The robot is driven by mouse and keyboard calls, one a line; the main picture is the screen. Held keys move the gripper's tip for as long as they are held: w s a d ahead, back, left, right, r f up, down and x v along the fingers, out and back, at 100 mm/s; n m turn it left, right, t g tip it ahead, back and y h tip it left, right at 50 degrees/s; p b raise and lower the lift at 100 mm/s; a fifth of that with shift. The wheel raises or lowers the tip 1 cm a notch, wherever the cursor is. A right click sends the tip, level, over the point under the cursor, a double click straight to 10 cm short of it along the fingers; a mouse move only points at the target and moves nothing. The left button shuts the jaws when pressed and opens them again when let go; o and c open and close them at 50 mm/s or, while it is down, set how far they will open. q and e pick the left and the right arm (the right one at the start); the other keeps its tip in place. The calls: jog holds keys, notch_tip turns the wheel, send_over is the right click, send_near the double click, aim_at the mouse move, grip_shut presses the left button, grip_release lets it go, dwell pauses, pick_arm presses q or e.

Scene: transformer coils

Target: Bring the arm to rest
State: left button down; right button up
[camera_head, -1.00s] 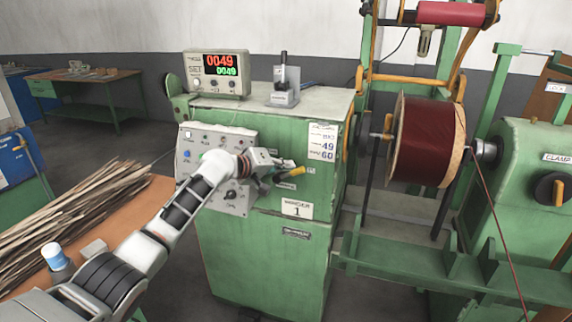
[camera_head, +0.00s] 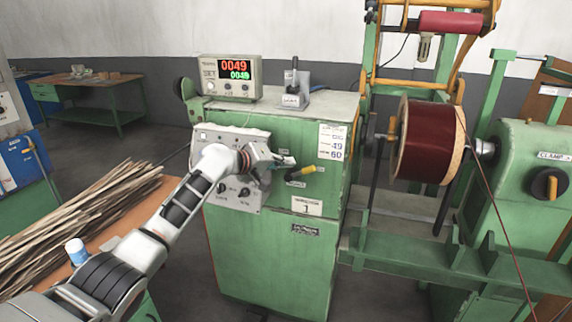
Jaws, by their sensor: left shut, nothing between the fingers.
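My left arm (camera_head: 180,212) comes in from the lower left and reaches toward the front of the green winder cabinet (camera_head: 270,262). My left gripper (camera_head: 288,160) is shut and empty, in front of the upper part of the cabinet. It overlaps the right edge of the grey control panel (camera_head: 240,195) in the picture and hides part of it. A yellow-handled lever (camera_head: 303,170) shows just right of and below the fingertips; I cannot tell whether they touch. My right gripper is not in view.
A counter box (camera_head: 231,78) reading 0049 and a small grey switch stand (camera_head: 293,95) sit on the cabinet top. Right of it is a dark red coil (camera_head: 427,142) on the winding machine. Wooden strips (camera_head: 85,210) and a white-blue cup (camera_head: 76,251) lie left, near my arm.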

pick_arm(q)
jog(key=s+a+f+m+y, duration=0.1)
jog(key=s+a+f, duration=0.2)
jog(key=s+f, duration=0.6)
jog(key=s+a+f+y, duration=0.2)
jog(key=s+a+f, duration=0.15)
jog(key=f, duration=0.85)
jog(key=s+a+f+m+y, duration=0.1)
jog(key=s+a+f, duration=0.2)
jog(key=s+f, duration=0.6)
jog(key=s+a+f+m+y, duration=0.1)
jog(key=s+a+f, duration=0.2)
jog(key=s, duration=0.6)
jog(key=s+a+f+m+y, duration=0.1)
jog(key=s+a+f, duration=0.3)
jog(key=s, duration=0.6)
jog(key=s+a+f+m+y, duration=0.2)
jog(key=s+a, duration=0.4)
jog(key=s, duration=0.4)
jog(key=shift+f+t, duration=0.4)
jog(key=shift+f, duration=0.25)
jog(key=shift+s, duration=0.1)
